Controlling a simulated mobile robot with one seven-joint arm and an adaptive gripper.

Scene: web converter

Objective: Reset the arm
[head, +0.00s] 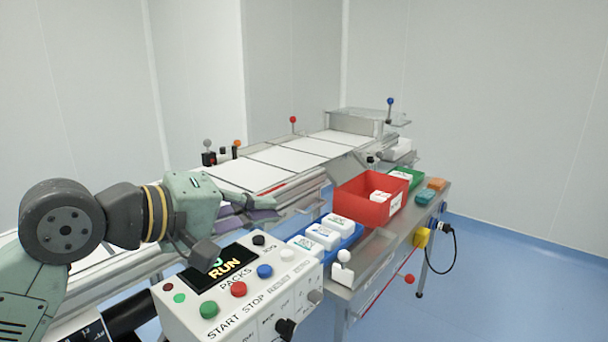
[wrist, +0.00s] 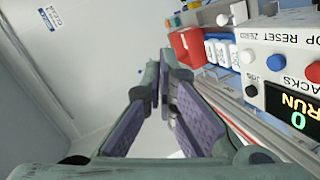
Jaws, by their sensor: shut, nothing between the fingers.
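My gripper (head: 262,212) is at the end of my green-grey arm, which reaches in from the left in the head view. It is in the air just behind the control box (head: 250,295) and in front of the conveyor. In the wrist view my gripper (wrist: 168,95) shows its two purple-padded fingers, with nothing held between them. The control box has several coloured buttons and a dark display reading RUN, partly hidden by my wrist in the head view.
A white-topped conveyor (head: 285,158) runs behind my gripper. On the right, a metal bench (head: 372,262) carries a red bin (head: 362,206), a blue tray (head: 350,240) with white packs, a green bin (head: 412,175) and orange and blue blocks. Open air lies above the conveyor.

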